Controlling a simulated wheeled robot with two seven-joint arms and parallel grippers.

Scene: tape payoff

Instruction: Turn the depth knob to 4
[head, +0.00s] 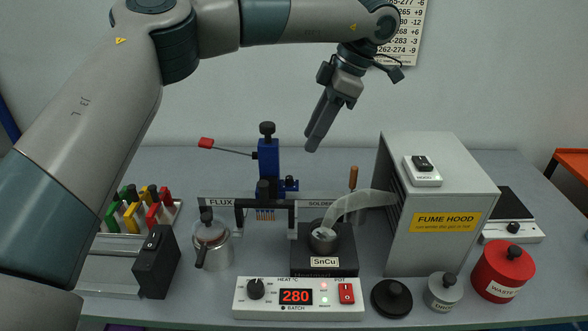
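A blue upright stand (268,168) is at the back middle of the table. A black knob (267,128) sits on its top, and a smaller black knob (291,184) is low on its right side. I cannot read a depth label or scale on either. My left gripper (311,146) hangs in the air above and right of the stand, fingers pointing down and slightly left, apart from both knobs. Its fingers overlap from this angle, so I cannot tell whether it is open. I see nothing held in it. My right gripper is not in view.
A red-tipped lever (206,143) sticks out left of the stand. In front are a flux pot (212,245), a solder pot (323,240) and a heat controller (297,298) reading 280. A grey fume hood (437,240) stands to the right.

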